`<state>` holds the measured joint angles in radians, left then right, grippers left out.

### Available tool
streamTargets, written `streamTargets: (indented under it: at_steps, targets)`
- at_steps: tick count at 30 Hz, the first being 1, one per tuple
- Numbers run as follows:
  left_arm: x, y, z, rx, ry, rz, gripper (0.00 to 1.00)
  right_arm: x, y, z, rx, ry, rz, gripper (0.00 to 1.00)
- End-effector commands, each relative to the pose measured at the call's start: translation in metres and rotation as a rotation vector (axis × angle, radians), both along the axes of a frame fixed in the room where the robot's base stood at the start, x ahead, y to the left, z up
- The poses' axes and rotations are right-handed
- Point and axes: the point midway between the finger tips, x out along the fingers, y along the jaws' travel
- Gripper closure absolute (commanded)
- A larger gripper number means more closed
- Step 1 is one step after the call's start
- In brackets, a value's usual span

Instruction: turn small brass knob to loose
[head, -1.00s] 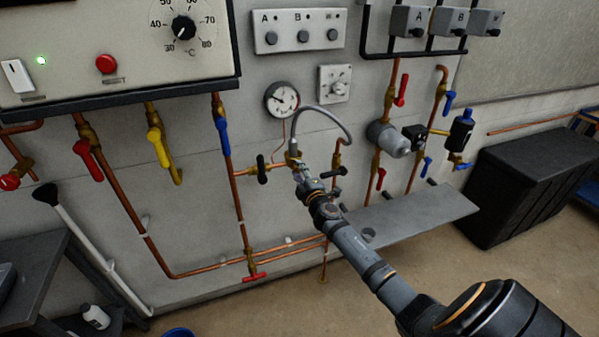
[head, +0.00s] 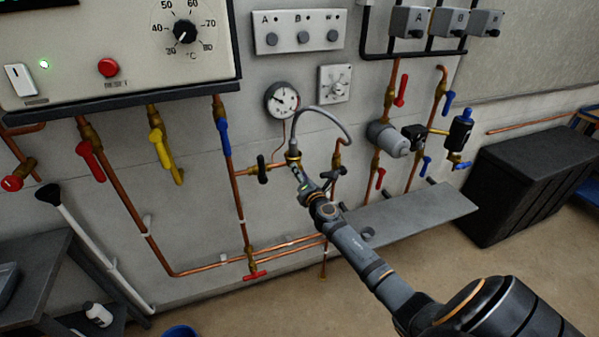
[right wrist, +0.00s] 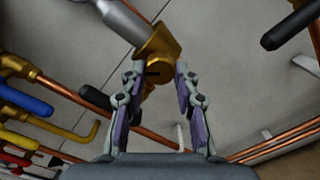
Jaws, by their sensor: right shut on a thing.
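The small brass knob (right wrist: 159,70) shows in the right wrist view as a round brass end with a dark slot, on a brass fitting under a grey hose end. My right gripper (right wrist: 160,78) has one finger on each side of it and is shut on it. In the head view my right gripper (head: 297,167) reaches the brass fitting (head: 292,154) below the curved grey hose (head: 335,114). The gripper hides the knob itself there. My left gripper is not in view.
A round pressure gauge (head: 282,99) sits just above. Black-handled valves stand close on both sides, one at the left (head: 262,169) and one at the right (head: 333,175). A grey shelf (head: 415,214) lies below right. Copper pipes run along the wall.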

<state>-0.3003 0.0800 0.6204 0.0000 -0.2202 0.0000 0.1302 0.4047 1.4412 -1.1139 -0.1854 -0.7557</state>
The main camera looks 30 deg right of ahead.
Motion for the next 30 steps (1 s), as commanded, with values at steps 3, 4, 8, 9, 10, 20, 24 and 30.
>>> streamTargets:
  at_steps: [3,4,8,9,10,20,24,30]
  targets:
    - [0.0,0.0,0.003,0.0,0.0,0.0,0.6,0.0,0.0,-0.001,-0.105,0.027,0.001,1.0]
    - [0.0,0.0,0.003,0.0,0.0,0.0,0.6,0.0,0.0,-0.001,-0.133,0.034,0.001,1.0]
    - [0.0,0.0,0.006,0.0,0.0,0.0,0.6,0.0,0.0,-0.002,-0.254,0.065,0.001,1.0]
    - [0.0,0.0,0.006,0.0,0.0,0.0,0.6,-0.001,0.0,-0.002,-0.29,0.073,0.001,1.0]
    - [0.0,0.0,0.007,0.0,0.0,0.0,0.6,-0.001,0.0,-0.002,-0.317,0.08,0.001,1.0]
    - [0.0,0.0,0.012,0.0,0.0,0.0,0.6,-0.001,-0.001,-0.002,-0.6,0.147,0.001,1.0]
    - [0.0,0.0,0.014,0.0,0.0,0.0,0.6,-0.001,-0.002,-0.003,-0.693,0.171,0.002,1.0]
    - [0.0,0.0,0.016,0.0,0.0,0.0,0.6,-0.001,-0.002,-0.003,-0.79,0.194,0.001,1.0]
